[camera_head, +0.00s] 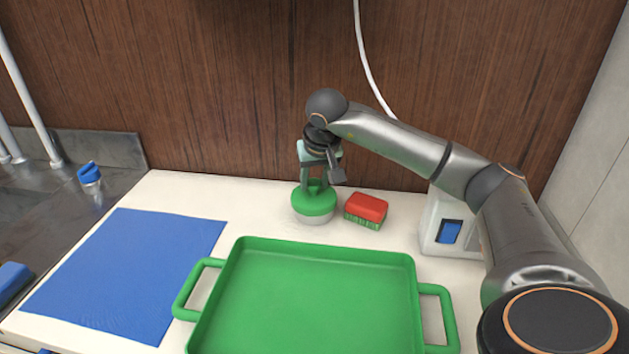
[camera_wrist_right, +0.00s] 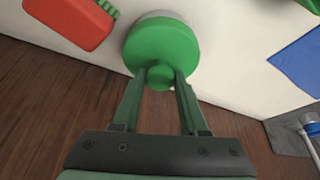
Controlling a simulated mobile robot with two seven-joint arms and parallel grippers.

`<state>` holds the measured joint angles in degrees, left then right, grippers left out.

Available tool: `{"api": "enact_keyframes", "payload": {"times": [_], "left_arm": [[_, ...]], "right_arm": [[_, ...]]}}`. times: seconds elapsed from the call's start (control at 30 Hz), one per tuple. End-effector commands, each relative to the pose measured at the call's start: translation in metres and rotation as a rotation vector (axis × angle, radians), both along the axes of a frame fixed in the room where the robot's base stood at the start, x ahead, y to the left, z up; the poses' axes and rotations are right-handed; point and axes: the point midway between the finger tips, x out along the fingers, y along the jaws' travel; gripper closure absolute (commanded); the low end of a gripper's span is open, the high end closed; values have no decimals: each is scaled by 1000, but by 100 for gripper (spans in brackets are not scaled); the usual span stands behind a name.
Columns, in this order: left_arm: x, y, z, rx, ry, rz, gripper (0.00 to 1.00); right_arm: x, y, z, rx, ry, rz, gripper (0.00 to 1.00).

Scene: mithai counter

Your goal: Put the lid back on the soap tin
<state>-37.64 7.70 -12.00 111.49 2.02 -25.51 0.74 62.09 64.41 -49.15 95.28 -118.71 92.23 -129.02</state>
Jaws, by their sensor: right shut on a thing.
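The soap tin (camera_head: 316,219) is a pale round tin standing on the white counter behind the green tray. Its green lid (camera_head: 312,203) with a round knob sits over the tin's top; whether it is fully seated I cannot tell. My right gripper (camera_head: 316,184) points down from above and is shut on the lid's knob. In the right wrist view the fingers close on either side of the knob, with the lid (camera_wrist_right: 163,42) beyond it and a pale strip of the tin (camera_wrist_right: 165,15) past the lid's edge. My left gripper is not in view.
A red and green sponge (camera_head: 366,208) lies just right of the tin. A green tray (camera_head: 310,300) with handles fills the front middle. A blue mat (camera_head: 125,270) lies left. A white box with a blue panel (camera_head: 447,228) stands right.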

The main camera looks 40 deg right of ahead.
Motion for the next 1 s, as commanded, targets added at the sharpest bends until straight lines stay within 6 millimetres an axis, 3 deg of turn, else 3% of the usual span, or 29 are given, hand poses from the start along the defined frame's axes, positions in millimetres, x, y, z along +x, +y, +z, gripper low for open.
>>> {"api": "enact_keyframes", "payload": {"times": [0.63,0.67,0.9,1.0], "left_arm": [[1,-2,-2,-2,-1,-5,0],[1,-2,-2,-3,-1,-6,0],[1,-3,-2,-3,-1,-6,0],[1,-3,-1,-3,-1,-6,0]], "right_arm": [[0,0,-11,0,0,0,100],[0,0,-11,0,0,0,56],[0,0,-11,1,0,0,29],[0,0,-11,1,0,0,27]]}}
